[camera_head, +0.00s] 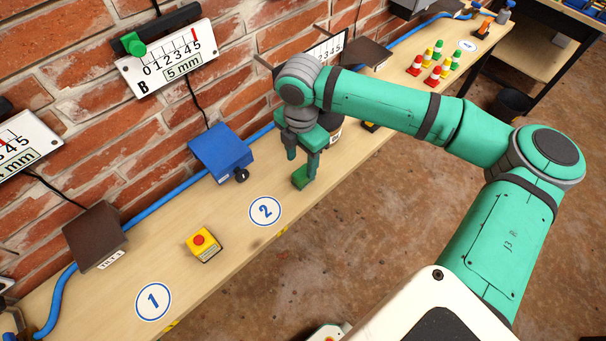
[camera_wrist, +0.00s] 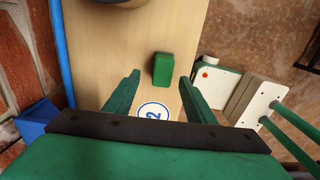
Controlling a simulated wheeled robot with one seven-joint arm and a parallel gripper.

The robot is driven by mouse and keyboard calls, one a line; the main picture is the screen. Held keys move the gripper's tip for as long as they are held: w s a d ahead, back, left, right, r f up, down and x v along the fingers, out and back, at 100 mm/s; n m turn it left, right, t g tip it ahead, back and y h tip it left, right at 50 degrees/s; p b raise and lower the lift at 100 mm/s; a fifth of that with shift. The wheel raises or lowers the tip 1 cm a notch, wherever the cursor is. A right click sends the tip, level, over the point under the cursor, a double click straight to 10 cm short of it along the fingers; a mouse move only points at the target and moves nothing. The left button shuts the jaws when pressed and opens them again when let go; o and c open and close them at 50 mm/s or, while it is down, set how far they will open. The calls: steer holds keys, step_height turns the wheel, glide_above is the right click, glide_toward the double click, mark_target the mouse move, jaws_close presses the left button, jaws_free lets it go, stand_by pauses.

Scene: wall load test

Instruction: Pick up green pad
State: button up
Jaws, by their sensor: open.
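The green pad (camera_head: 301,178) is a small green block lying on the wooden bench, right of the round "2" label. It also shows in the wrist view (camera_wrist: 163,69), a little beyond the fingertips and between their lines, nearer the right finger. My gripper (camera_head: 301,163) is open above the bench, with its right finger close to the pad in the head view. In the wrist view my gripper (camera_wrist: 161,80) has its two green fingers spread with nothing between them. I cannot tell the exact height of the fingertips above the pad.
A blue box (camera_head: 222,152) with a black knob stands behind left. A yellow box with a red button (camera_head: 203,245) is at the front left. A dark round object (camera_head: 335,131) stands behind my gripper. Coloured cones (camera_head: 432,66) are far right. A brick wall backs the bench.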

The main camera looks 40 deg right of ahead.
mark_target(304, 172)
step_height(304, 172, down, 5)
steer(key=shift+s+d+f, duration=0.15)
steer(key=shift+f, duration=0.2)
steer(key=c, duration=1.1)
steer(key=shift+s, duration=0.15)
